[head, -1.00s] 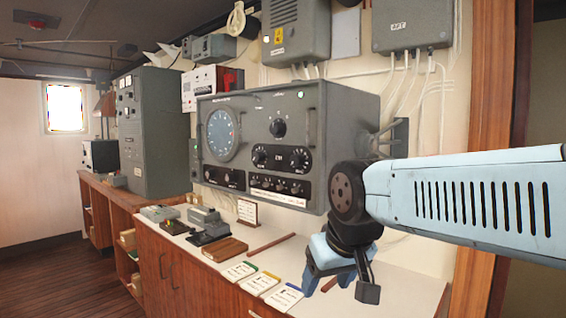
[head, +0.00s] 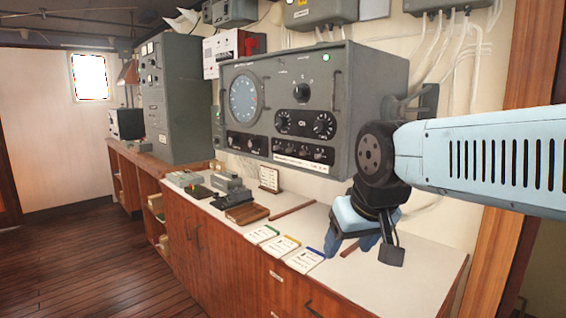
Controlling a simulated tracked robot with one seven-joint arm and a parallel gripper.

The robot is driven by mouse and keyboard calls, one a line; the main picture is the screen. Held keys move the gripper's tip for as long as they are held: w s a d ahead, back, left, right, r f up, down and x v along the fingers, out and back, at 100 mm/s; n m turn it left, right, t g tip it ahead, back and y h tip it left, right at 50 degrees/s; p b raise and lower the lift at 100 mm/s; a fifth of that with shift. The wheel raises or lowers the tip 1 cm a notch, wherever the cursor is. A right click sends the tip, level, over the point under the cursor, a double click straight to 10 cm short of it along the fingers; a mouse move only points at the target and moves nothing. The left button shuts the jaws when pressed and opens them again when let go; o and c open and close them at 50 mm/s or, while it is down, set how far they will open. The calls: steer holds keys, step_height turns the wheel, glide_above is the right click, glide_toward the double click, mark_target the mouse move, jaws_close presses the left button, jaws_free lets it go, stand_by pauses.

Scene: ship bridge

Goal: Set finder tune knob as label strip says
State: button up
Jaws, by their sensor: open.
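A grey radio direction finder unit (head: 288,60) hangs on the wall above the counter. Its face has a round blue dial (head: 244,99), a black knob (head: 302,92) at upper right, and two black knobs, left (head: 283,122) and right (head: 324,125), on a dark panel. A row of small controls sits below. A white label strip (head: 296,162) runs along the lower front edge; its text is too small to read. Which knob is the tune knob I cannot tell. My gripper (head: 352,250) is open and empty, pointing down over the counter, right of and below the unit.
The white counter (head: 410,258) holds three cards, green-edged (head: 262,235), yellow-edged (head: 281,246) and blue-edged (head: 305,260), a wooden tray (head: 246,213), a brown rod (head: 292,210) and a small framed sign (head: 269,179). Wooden floor (head: 90,240) is clear at left.

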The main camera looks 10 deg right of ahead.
stand_by(0.5)
steer(key=n+t+h, duration=0.2)
steer(key=n+h, duration=1.4)
steer(key=n, duration=0.5)
glide_toward(317, 126)
steer(key=x, duration=0.8)
steer(key=shift+d, duration=0.3)
steer(key=shift+c, duration=0.4)
